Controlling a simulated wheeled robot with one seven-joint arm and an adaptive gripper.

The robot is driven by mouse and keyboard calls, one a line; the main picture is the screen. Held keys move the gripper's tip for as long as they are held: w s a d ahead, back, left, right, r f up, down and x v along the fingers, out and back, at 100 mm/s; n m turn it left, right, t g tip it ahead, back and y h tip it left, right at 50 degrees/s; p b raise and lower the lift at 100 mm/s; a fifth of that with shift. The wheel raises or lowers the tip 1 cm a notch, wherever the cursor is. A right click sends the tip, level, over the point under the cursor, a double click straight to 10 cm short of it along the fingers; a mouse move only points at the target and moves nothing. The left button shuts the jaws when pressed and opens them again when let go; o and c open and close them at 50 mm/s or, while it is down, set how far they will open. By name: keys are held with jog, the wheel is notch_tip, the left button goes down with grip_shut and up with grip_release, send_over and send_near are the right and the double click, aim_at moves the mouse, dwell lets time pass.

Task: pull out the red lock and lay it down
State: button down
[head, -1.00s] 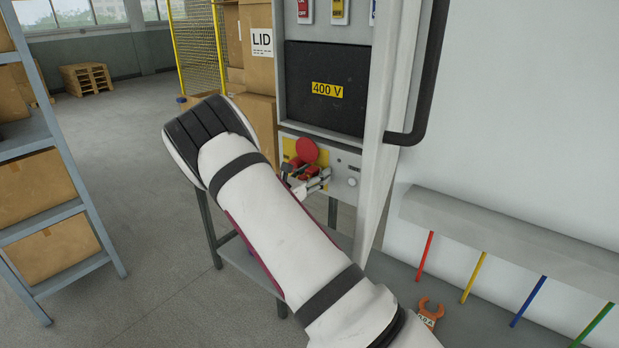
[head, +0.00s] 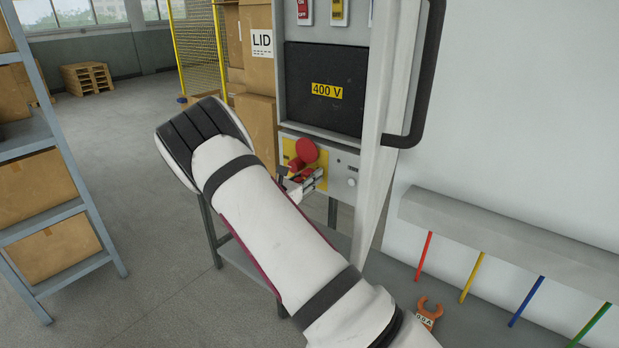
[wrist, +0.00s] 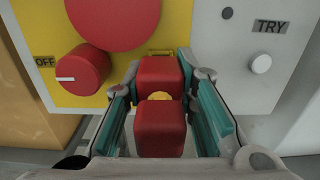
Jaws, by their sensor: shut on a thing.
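The red lock (wrist: 160,76) is between my fingers in the wrist view, in front of the panel's yellow plate (wrist: 60,25). It shows as two red blocks, one nearer the camera, with a yellow bit between them. I cannot tell if these are one piece. My gripper (wrist: 160,90) is shut on the lock, a teal-lined finger on each side. A small yellow loop shows just above the far block. Whether the lock is still seated is hidden. In the head view, my gripper (head: 300,185) is at the panel, partly behind my arm.
A red rotary knob (wrist: 82,70), with OFF beside it, is close left of my fingers. A large red disc (head: 306,150) is above. A TRY button (wrist: 261,63) is on the right. An open cabinet door (head: 382,170) stands right of my arm, and a shelf (head: 345,250) is below.

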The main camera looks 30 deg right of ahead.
jog(key=shift+p+v, duration=0.5)
jog(key=shift+v, duration=1.7)
